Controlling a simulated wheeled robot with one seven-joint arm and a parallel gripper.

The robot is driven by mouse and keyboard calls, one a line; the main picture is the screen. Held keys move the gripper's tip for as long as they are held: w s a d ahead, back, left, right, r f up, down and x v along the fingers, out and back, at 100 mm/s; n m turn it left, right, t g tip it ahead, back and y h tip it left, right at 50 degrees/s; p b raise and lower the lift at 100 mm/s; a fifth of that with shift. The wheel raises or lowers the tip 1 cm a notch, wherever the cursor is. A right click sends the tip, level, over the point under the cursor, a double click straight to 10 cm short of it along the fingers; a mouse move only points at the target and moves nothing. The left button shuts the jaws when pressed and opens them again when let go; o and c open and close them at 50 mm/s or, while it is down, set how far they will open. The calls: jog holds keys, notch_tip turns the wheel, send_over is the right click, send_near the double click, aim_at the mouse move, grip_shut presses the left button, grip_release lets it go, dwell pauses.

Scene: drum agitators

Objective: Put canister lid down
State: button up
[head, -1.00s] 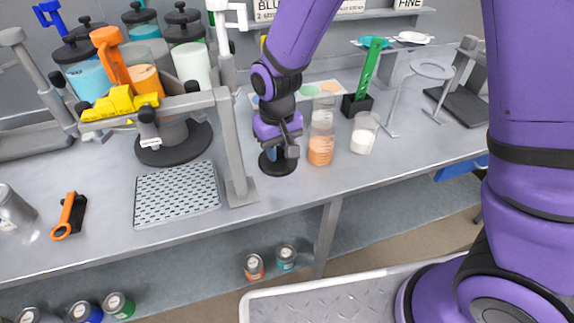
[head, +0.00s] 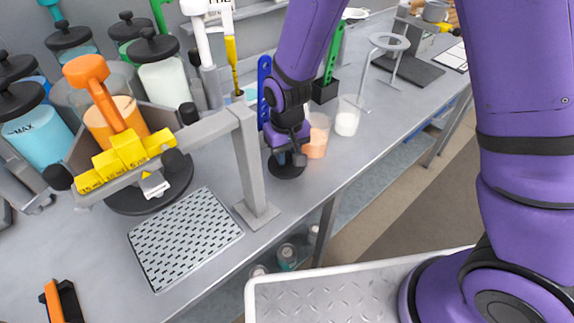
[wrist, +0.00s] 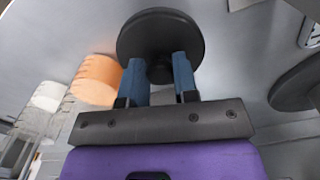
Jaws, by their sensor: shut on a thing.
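My purple gripper (head: 285,150) is shut on the knob of a round black canister lid (head: 286,168). In the wrist view, the two blue fingers of my gripper (wrist: 158,78) stand on both sides of the knob of the lid (wrist: 160,30). The lid is over the grey bench, right of the upright post. I cannot tell whether it touches the bench top. Canisters with black lids and blue (head: 40,135) or white (head: 165,82) contents stand at the back left. A canister with orange contents (head: 115,118) is partly hidden by an orange lever.
Beakers with orange (head: 315,145) and white (head: 346,120) contents stand close to the right of my gripper. A grey post (head: 249,165) and a perforated plate (head: 185,238) are to its left. The bench (head: 215,170) is bare between post and plate.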

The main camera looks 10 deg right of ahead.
aim_at(287, 164)
jog(key=shift+f, duration=2.2)
jog(key=o, duration=0.9)
jog(key=shift+f, duration=0.1)
notch_tip(287, 164, up, 12)
jog(key=shift+r, duration=0.1)
jog(key=shift+r, duration=0.1)
